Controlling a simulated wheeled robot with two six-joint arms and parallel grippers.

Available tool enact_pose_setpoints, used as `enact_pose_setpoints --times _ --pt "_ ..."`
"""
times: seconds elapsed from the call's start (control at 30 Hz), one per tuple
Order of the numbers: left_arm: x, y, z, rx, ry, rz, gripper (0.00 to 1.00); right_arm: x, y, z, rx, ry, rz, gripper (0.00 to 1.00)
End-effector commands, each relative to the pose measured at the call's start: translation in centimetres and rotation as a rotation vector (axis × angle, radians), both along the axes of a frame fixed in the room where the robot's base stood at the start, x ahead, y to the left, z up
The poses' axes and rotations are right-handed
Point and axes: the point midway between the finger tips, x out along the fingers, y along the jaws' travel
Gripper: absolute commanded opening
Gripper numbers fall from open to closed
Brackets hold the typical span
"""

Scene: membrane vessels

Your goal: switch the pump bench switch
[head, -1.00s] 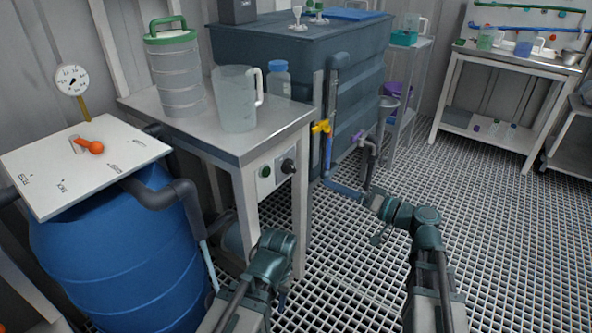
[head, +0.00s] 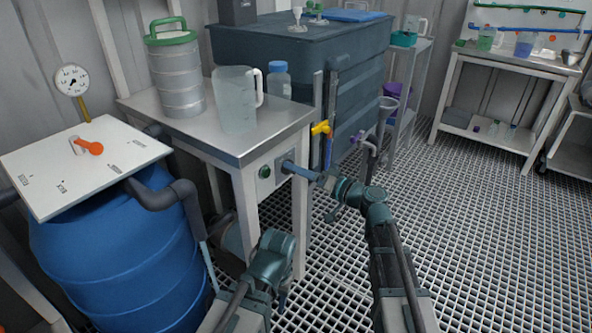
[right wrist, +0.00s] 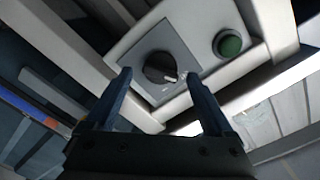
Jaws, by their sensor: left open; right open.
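The pump bench switch is a black rotary knob (right wrist: 160,68) with a pale pointer mark on a grey plate, seen in the right wrist view. It sits beside a green round button (right wrist: 228,43), which also shows in the head view (head: 265,172). My right gripper (right wrist: 165,85) is open, its two blue fingers on either side of the knob in that view; I cannot tell whether they touch it. In the head view my right gripper (head: 290,168) reaches the bench front and hides the knob. My left gripper (head: 282,298) is low beside the bench leg, its fingers mostly hidden.
The bench (head: 232,150) carries a ribbed canister (head: 178,80), a clear jug (head: 235,105) and a blue-capped bottle (head: 279,82). A blue barrel (head: 120,260) with a white lid stands left. A yellow valve (head: 321,128) and pipes are close right of the switch. The grating floor (head: 480,230) at right is clear.

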Motion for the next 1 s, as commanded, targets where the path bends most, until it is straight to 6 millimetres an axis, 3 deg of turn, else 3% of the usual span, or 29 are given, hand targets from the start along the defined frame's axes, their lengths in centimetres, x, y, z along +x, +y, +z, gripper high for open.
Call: enact_pose_setpoints --times 0.47,0.93,1.0 --pt "0.0 0.0 0.0 0.0 0.0 0.0 0.49 0.69 1.0 0.0 0.0 0.0 0.0 0.87" --pt "0.0 0.0 0.0 0.0 0.0 0.0 0.49 0.68 0.98 0.0 0.0 0.0 0.0 0.05" --pt "0.0 0.0 0.0 0.0 0.0 0.0 0.49 0.68 0.98 -0.01 0.001 0.001 0.0 0.04"
